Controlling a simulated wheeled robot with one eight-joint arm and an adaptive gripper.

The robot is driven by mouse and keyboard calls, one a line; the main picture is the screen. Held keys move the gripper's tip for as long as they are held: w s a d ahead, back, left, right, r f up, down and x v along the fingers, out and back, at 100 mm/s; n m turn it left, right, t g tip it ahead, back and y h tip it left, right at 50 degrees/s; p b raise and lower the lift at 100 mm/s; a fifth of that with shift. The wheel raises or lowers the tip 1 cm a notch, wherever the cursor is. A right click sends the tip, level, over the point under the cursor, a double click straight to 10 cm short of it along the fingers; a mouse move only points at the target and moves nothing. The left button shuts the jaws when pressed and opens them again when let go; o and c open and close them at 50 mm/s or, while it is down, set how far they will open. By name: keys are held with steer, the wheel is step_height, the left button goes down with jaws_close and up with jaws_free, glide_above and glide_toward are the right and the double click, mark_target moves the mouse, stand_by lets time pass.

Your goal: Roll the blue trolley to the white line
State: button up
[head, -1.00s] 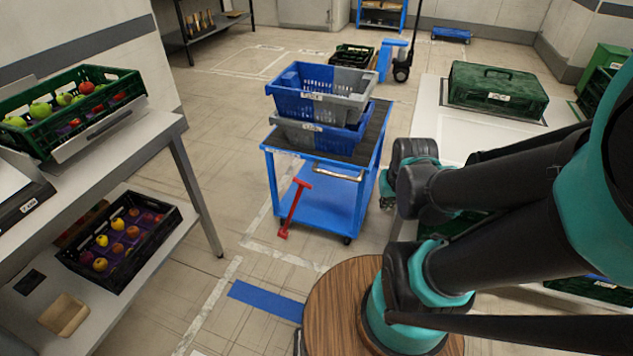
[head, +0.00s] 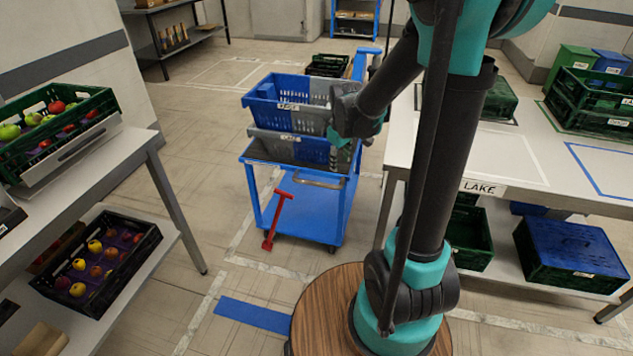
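The blue trolley (head: 318,220) stands on the floor ahead, with blue and grey crates (head: 290,118) stacked on its dark top. A grey bar handle (head: 318,182) is on its near side. A red T-shaped bar (head: 277,222) leans at its lower left front. White tape lines on the floor run left of and in front of it; one line (head: 268,268) lies just before its near wheels. My gripper (head: 343,158) is at the right side of the crates, above the trolley's near right corner.
A table with the LAKE label (head: 484,188) stands close on the right, with crates below. A shelf (head: 165,155) with fruit crates stands left. A blue floor strip (head: 254,314) lies in front. The floor left of the trolley is open.

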steer(key=w+a+f+n+g, duration=0.1)
steer(key=w+a+f+n, duration=0.25)
steer(key=w, duration=0.35)
steer(key=w+a+f+n, duration=0.2)
steer(key=w+a+n, duration=0.15)
steer(key=w, duration=0.35)
steer(key=m, duration=0.1)
glide_toward(317, 183)
steer(key=f, duration=0.2)
steer(key=w+f, duration=0.1)
steer(key=f, duration=0.2)
steer(key=w+f, duration=0.1)
steer(key=f, duration=0.2)
steer(key=shift+d+f, duration=0.1)
steer(key=shift+f, duration=0.15)
jaws_close()
